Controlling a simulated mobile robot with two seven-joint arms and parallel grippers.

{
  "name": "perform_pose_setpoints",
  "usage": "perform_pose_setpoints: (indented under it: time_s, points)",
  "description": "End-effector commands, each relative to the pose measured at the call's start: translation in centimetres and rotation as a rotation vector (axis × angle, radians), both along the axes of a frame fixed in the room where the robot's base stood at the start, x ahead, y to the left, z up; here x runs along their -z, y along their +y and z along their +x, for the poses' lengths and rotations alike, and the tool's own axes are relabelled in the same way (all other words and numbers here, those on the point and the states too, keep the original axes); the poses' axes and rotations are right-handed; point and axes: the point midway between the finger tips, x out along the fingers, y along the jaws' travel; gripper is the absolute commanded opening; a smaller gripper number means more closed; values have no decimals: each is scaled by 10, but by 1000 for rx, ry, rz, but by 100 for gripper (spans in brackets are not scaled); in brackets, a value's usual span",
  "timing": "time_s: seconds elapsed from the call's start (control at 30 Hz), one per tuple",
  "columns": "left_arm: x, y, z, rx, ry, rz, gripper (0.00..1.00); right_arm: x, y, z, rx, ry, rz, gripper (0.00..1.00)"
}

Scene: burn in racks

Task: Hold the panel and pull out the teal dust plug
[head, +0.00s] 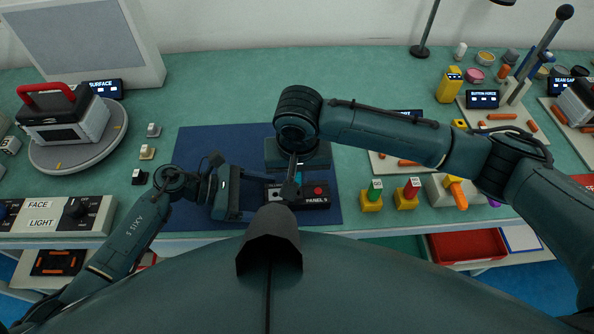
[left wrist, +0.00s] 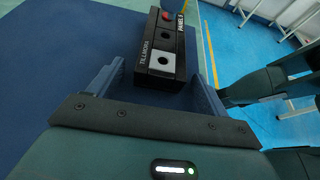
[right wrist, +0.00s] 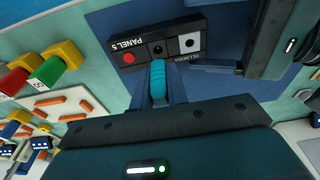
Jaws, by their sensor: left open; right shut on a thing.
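The black panel (head: 316,203), labelled PANEL 5, lies on the blue mat with a red button, a dark round hole and a light square port. My left gripper (head: 252,195) is open at the panel's left end. In the left wrist view the panel (left wrist: 166,62) has its near end between the spread fingers, with gaps beside it. My right gripper (head: 291,188) is above the panel. In the right wrist view its fingers are shut on the ribbed teal dust plug (right wrist: 158,80). The plug appears clear of the panel (right wrist: 182,36), whose middle hole looks empty.
A green-topped block (head: 374,190) and a red-topped block (head: 409,192) on yellow bases stand right of the mat (head: 200,150). A switch box (head: 70,214) is at the left, near a turntable (head: 105,140). A red bin (head: 465,246) sits below the table's front edge.

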Motion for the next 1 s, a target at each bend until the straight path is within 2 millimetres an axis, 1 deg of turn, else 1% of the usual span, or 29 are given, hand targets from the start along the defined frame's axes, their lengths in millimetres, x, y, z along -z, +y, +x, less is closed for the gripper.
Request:
perform_pose_setpoints:
  time_s: [0.07, 0.17, 0.27, 0.5, 0.63, 0.8, 1.0]
  points:
    - [-1, 3, 0, -1, -1, 1, 78, 0, 0, 0, 0, 0, 0, 0]
    - [-4, 12, 1, -2, -1, 1, 78, 0, 0, 0, 0, 0, 0, 0]
    - [-11, 28, 0, -1, -2, 4, 78, 0, 0, 0, 0, 0, 0, 0]
    - [-30, 76, 0, -1, 0, 4, 78, 0, 0, 0, 0, 0, 0, 0]
    - [-39, 96, -1, -1, 0, 3, 78, 0, 0, 0, 0, 0, 0, 0]
    - [-45, 109, -1, 0, 1, 2, 78, 0, 0, 0, 0, 0, 0, 0]
    - [-46, 111, -1, 1, 0, 0, 78, 0, 0, 0, 0, 0, 0, 0]
